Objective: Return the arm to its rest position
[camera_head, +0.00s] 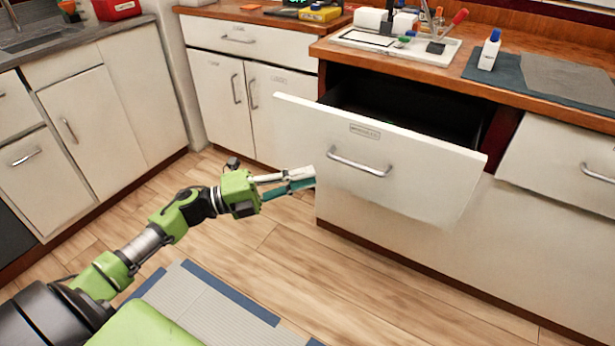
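My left arm comes in from the lower left, green, black and silver, and reaches out over the wooden floor. Its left gripper (307,179) points right, just left of the front of a pulled-out drawer (400,165). One finger is pale and the other teal. Their tips look close together, but I cannot tell whether they are apart in depth. I see nothing held between them. I cannot tell whether the tips touch the drawer front. My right gripper is not in view.
The open drawer juts out from the right counter (487,83), which bears a white tray (440,58), a bottle (490,50) and mats (570,80). White cabinets (90,115) stand at left and back. The floor (290,255) is clear except a grey-blue mat (210,305).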

